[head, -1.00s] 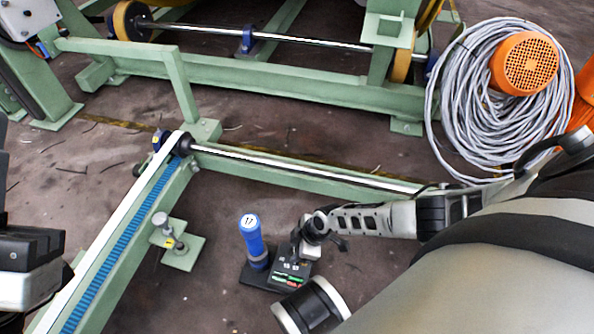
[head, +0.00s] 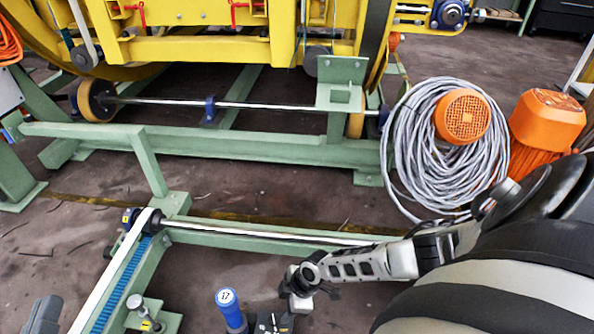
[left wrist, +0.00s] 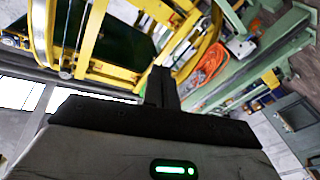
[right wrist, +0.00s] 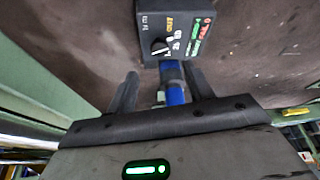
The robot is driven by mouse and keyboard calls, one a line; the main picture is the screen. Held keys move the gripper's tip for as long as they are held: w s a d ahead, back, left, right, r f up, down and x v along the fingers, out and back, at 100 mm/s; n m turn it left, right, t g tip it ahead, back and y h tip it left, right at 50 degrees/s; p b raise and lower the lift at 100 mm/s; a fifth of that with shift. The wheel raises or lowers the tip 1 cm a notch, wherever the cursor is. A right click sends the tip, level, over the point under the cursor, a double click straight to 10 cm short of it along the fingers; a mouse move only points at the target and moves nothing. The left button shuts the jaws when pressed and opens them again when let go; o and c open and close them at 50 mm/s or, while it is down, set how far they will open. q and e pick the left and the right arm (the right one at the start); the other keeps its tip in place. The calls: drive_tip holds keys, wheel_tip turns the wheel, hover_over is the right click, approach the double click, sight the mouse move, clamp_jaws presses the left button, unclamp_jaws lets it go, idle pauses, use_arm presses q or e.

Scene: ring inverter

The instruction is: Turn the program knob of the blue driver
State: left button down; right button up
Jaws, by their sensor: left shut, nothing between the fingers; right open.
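The blue driver (head: 232,310) stands at the bottom of the head view, with a white "17" label on top. A dark box (head: 270,322) is beside it, partly cut off. In the right wrist view the box (right wrist: 180,22) shows its program knob (right wrist: 158,47) and coloured markings. The blue driver body (right wrist: 173,88) shows between my right fingers in that picture; I cannot tell whether they are around it. My right gripper (right wrist: 163,84) is open, and no contact with the knob shows. My left gripper (left wrist: 161,86) is shut and empty, pointed away at the yellow machine.
A green frame with a blue belt (head: 122,285) stands left of the driver, and a steel shaft (head: 270,233) runs behind it. A grey cable coil (head: 410,150) and orange motor (head: 462,115) lie at the back right. The yellow machine (head: 190,45) is at the back.

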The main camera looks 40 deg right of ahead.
use_arm(q)
drive_tip(key=shift+s+a+f+g+y+p, duration=0.1)
drive_tip(key=shift+s+f+g+y+p, duration=0.2)
drive_tip(key=shift+f+p, duration=0.25)
drive_tip(key=shift+s+f+g+y+p, duration=0.15)
drive_tip(key=shift+f+g+y+p, duration=0.1)
drive_tip(key=shift+f+g+p, duration=0.3)
drive_tip(key=shift+s+a+f+g+y+p, duration=0.1)
drive_tip(key=shift+s+f+g+y+p, duration=0.25)
drive_tip(key=shift+p, duration=0.35)
use_arm(e)
drive_tip(key=v, duration=0.8)
use_arm(q)
drive_tip(key=shift+w, duration=0.15)
